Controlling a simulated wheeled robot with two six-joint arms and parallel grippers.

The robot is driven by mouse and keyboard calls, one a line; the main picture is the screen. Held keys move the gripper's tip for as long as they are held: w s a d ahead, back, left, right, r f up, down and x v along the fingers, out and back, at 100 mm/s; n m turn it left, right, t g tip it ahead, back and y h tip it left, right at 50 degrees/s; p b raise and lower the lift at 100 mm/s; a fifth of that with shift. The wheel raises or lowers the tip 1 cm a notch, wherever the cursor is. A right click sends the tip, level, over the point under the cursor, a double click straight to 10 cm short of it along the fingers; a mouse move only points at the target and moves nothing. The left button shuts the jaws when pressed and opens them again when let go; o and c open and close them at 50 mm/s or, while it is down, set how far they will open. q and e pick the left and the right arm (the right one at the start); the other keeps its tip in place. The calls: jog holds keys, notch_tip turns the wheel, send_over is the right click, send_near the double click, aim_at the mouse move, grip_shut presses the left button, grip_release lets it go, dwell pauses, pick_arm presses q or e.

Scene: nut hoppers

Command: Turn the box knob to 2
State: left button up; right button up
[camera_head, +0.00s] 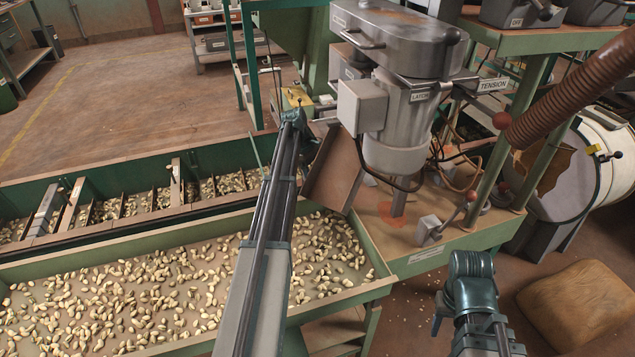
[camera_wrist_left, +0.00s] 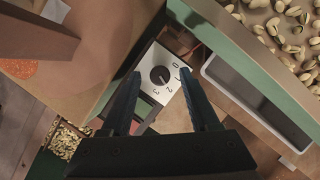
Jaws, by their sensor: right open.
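The box knob (camera_wrist_left: 160,75) is small, round and black. It sits on a white dial plate (camera_wrist_left: 152,62) with the numbers 0, 1, 2 and 3 around it. In the left wrist view it lies between the two dark fingers of my left gripper (camera_wrist_left: 163,82), which are spread wide and look apart from it. I cannot tell clearly which number the knob points to. In the head view my left gripper (camera_head: 293,118) is far out, near a yellow box (camera_head: 295,98), and its fingers are hard to make out. My right gripper (camera_head: 465,285) is open at the lower right, away from the knob.
A green-edged trough (camera_head: 150,290) of nuts lies under my left arm. A machine with a grey metal housing (camera_head: 400,45) stands right of that arm. A brown hose (camera_head: 570,90) and a drum (camera_head: 610,155) are at the right. A sack (camera_head: 575,305) lies on the floor.

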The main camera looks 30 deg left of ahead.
pick_arm(q)
jog(key=shift+r, duration=0.15)
jog(key=p+v, duration=0.7)
jog(key=shift+a, duration=0.1)
dwell(0.6)
